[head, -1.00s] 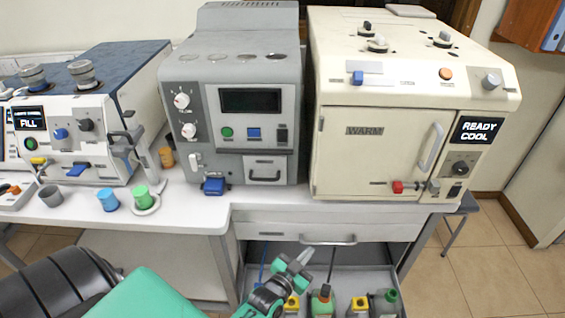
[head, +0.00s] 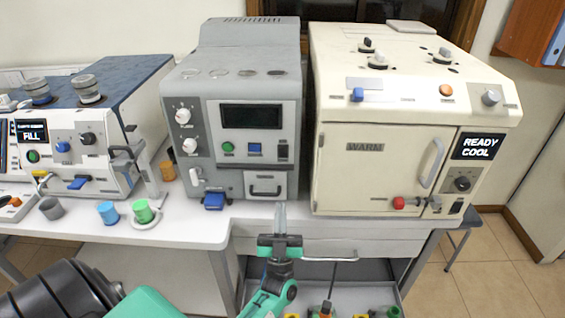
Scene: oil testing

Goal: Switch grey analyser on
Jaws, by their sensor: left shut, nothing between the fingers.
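The grey analyser (head: 212,135) stands on the bench in the middle of the head view. Its screen (head: 251,116) is dark. Below the screen are a green button (head: 228,148), a blue button (head: 255,149) and a black rocker switch (head: 283,150). Two white dials (head: 183,116) sit on its left panel, with a white lever and a blue part (head: 214,201) lower down. My left gripper (head: 281,208) is shut and empty, pointing up in front of the bench edge, below the analyser's small drawer and apart from the buttons. My right gripper is out of view.
A cream oven (head: 335,180) reading "READY COOL" stands to the right. A white and blue machine (head: 112,110) reading "FILL" stands to the left. Grey, blue and green cups (head: 108,212) stand on the bench. Below is an open drawer with bottles.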

